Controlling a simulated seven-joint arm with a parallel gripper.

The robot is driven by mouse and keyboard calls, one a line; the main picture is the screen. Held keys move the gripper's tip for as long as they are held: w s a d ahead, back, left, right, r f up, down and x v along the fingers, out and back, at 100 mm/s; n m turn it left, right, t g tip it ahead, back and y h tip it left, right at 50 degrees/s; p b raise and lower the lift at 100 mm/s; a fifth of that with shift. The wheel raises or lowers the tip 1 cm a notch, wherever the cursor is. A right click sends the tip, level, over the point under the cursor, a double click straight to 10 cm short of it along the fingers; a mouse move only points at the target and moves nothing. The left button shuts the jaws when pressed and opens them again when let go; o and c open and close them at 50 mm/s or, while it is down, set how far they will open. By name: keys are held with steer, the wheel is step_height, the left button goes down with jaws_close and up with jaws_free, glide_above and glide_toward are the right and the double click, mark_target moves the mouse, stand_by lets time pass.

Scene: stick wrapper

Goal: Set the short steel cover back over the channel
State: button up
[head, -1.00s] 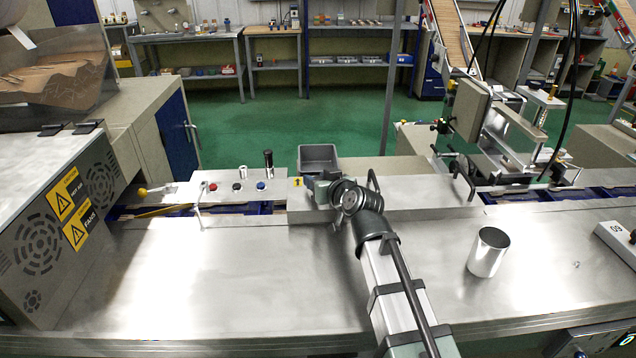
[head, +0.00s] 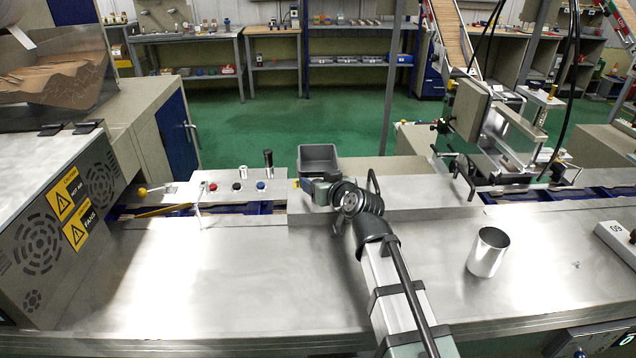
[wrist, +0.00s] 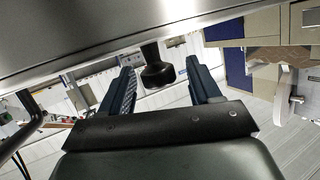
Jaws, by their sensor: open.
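A short steel cover (head: 425,198) with upright dark bar handles lies along the line of the channel in the head view. The blue channel (head: 245,209) shows uncovered to its left, and also to its right. My gripper (head: 310,186) is low over the left part of this steel, pointing left, and hides what is under it. In the wrist view my gripper (wrist: 160,82) is open, its two dark blue fingers apart. A steel surface (wrist: 90,30) fills the upper left there.
A grey bin (head: 318,157) stands just behind my gripper. A control panel with buttons and a black-topped post (head: 268,158) is to its left. A steel cup (head: 488,252) stands front right.

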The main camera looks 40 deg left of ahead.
steer(key=v, duration=1.2)
steer(key=shift+a, duration=0.1)
